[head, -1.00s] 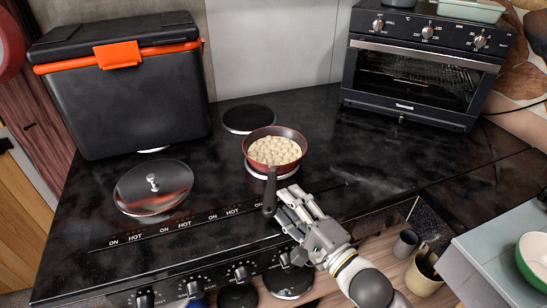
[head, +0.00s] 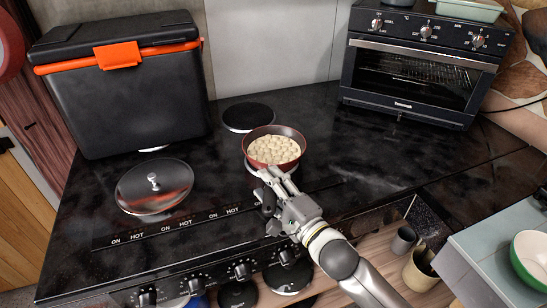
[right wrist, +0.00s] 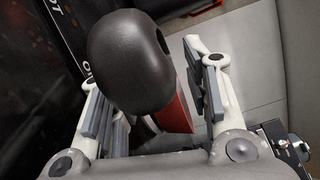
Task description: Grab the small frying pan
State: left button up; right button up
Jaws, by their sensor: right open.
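The small frying pan (head: 270,131) is red with a dark handle and holds pale round pieces. It sits on a burner at the middle of the stove, its handle toward the front edge. My right gripper (head: 267,187) is at the handle (head: 267,205) and partly hides it. In the right wrist view the rounded black handle end (right wrist: 130,60) lies between the fingers of the open right gripper (right wrist: 150,85), with a gap on the right finger's side. Contact on the left finger's side cannot be told. My left gripper is not in view.
A glass lid (head: 153,190) lies left of the pan. A black cooler box (head: 125,95) stands at the back left and an oven (head: 415,75) at the back right. A bare burner (head: 248,118) is behind the pan. A green bowl (head: 533,258) is at the right.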

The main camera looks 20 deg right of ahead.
grip_shut()
jog(key=shift+r, duration=0.15)
dwell(0.4)
jog(key=shift+r, duration=0.15)
